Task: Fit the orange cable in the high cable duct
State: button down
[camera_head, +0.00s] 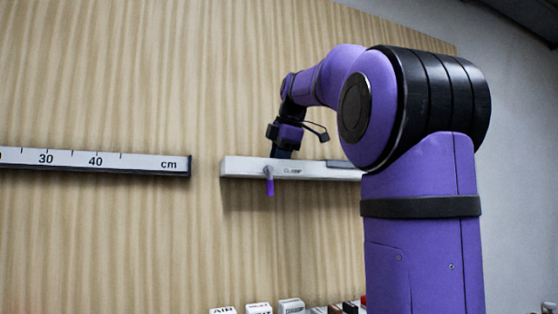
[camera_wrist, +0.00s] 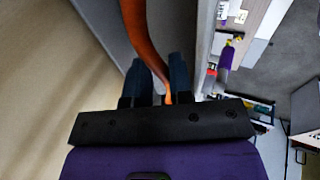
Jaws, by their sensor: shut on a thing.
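The orange cable (camera_wrist: 143,35) runs from the top of the wrist view down between the two dark fingers of my gripper (camera_wrist: 161,75). My gripper is shut on the cable. In the head view my gripper (camera_head: 281,153) points down at the top of a pale, long housing on the wall, which looks like the high cable duct (camera_head: 240,168). In the wrist view a grey channel (camera_wrist: 182,30) lies under and beside the cable. I cannot tell whether the cable is seated in it. The cable is hidden in the head view.
A purple-handled lever (camera_head: 269,182) hangs on the housing's front, beside a small label. A ruler strip (camera_head: 110,162) marked in cm is on the wall to the left. Several labelled blocks (camera_head: 258,308) show along the bottom. The wall between is clear.

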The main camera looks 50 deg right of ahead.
jog(key=shift+f, duration=0.45)
dwell(0.7)
jog(key=c, duration=1)
grip_release()
jog(key=shift+f, duration=0.1)
jog(key=shift+c, duration=1.3)
jog(key=shift+o, duration=0.2)
jog(key=o, duration=0.3)
jog(key=shift+r, duration=1.1)
jog(key=shift+s+r, duration=0.1)
jog(key=shift+r, duration=2.4)
